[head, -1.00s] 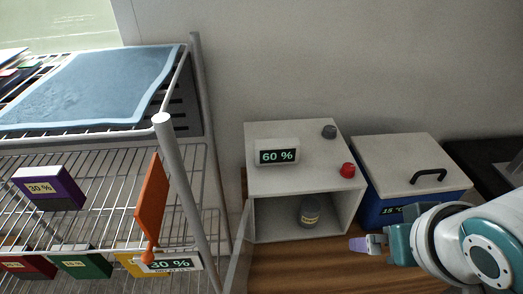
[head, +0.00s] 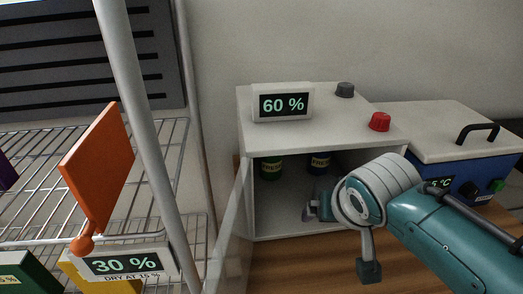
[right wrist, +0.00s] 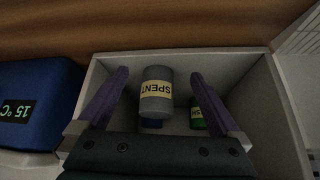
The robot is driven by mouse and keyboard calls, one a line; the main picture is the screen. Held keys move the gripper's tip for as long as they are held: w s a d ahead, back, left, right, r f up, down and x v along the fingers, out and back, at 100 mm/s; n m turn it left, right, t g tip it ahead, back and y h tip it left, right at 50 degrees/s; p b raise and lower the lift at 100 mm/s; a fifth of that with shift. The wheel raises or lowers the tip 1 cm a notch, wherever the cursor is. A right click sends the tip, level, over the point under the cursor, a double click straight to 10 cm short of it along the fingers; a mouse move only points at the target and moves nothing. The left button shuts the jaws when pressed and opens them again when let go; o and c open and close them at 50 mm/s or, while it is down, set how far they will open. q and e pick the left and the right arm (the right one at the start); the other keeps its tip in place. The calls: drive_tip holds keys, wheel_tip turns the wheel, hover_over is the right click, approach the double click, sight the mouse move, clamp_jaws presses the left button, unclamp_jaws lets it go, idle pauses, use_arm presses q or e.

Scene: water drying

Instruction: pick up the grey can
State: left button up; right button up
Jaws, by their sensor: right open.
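The grey can (right wrist: 156,95), with a pale label reading SPENT, shows in the right wrist view inside the open white cabinet (right wrist: 245,68). My right gripper (right wrist: 159,76) is open, one finger on each side of the can. I cannot tell whether either finger touches it. In the head view my right gripper (head: 318,210) reaches into the front of the cabinet (head: 273,226). My arm and gripper largely hide the grey can there. My left gripper is not in view.
A green can (head: 271,168) and a blue can (head: 319,163) stand further back inside the cabinet. Its open door (head: 236,220) is at the left, beside the wire rack (head: 160,150). A blue box with a pale lid (head: 445,125) stands at the right.

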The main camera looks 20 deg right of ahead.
drive_tip(key=shift+w+d+f, duration=0.1)
drive_tip(key=shift+w+d, duration=0.2)
drive_tip(key=shift+w, duration=0.35)
drive_tip(key=w+b, duration=0.1)
drive_tip(key=w+d+b, duration=0.1)
drive_tip(key=w, duration=0.1)
drive_tip(key=w+d+f+b, duration=0.1)
drive_tip(key=shift+w+d, duration=0.1)
drive_tip(key=shift+w, duration=0.25)
drive_tip(key=shift+c, duration=0.4)
drive_tip(key=c, duration=1.4)
drive_tip(key=shift+c, duration=0.2)
drive_tip(key=shift+r, duration=0.15)
